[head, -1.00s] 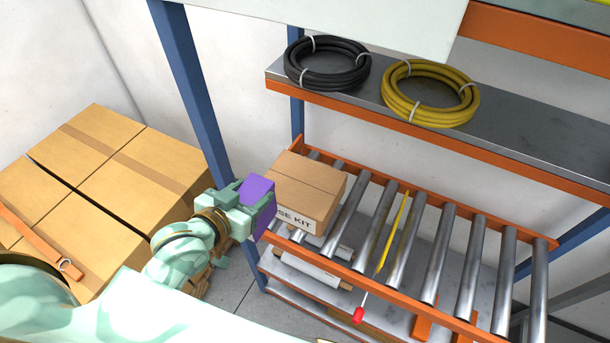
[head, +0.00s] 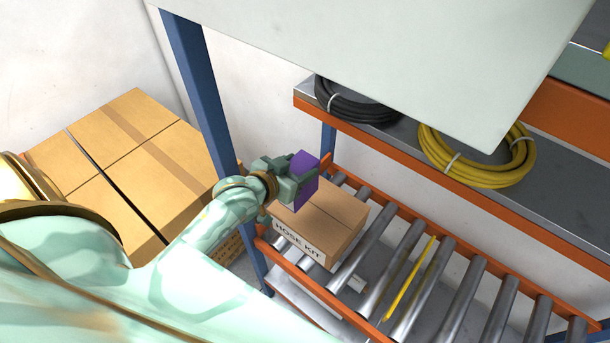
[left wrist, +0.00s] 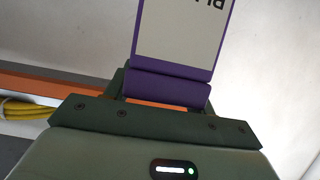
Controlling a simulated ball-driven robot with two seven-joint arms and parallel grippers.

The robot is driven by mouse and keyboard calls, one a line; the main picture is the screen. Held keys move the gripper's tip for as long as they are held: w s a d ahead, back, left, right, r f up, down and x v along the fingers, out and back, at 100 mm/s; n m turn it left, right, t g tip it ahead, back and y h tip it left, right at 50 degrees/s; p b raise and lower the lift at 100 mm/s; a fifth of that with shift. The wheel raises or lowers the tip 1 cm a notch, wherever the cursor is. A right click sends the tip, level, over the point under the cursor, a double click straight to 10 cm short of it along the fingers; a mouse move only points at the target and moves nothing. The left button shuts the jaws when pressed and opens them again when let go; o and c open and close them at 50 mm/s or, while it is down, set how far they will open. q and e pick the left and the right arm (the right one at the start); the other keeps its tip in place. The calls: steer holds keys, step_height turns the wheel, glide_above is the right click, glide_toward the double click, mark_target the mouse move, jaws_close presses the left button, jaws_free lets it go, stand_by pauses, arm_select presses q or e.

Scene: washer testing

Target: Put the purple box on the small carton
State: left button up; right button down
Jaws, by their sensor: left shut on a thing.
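The purple box (head: 306,180) is in my left gripper (head: 298,180), whose jaws are shut on it. In the head view it appears over the back left part of the small carton (head: 325,213); whether it touches the carton I cannot tell. The small carton is brown, marked HOSE KIT, and sits at the left end of the roller rack. In the left wrist view the purple box (left wrist: 182,78) shows a pale labelled face with purple edges, held at the fingers (left wrist: 165,100). My right gripper is not in view.
The roller rack (head: 465,262) has orange rails and a yellow rod (head: 410,280) lying on it. A shelf above holds a black hose coil (head: 350,105) and a yellow one (head: 475,165). A blue post (head: 200,90) stands close to my left arm. Large cartons (head: 120,170) are at left.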

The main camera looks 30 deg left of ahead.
arm_select(q)
steer(key=w+f, duration=0.1)
steer(key=f, duration=0.1)
steer(key=w+a+f+b, duration=0.1)
steer(key=w, duration=0.1)
steer(key=w+a+f, duration=0.1)
steer(key=w+f, duration=0.1)
steer(key=shift+w+f+b, duration=0.1)
steer(key=shift+f+b, duration=0.25)
steer(key=f, duration=0.3)
steer(key=shift+w+a+f+b, duration=0.15)
steer(key=shift+w+f+b, duration=0.15)
steer(key=shift+f+b, duration=0.1)
steer(key=shift+f, duration=0.1)
steer(key=o, duration=1.7)
steer(key=shift+c, duration=0.2)
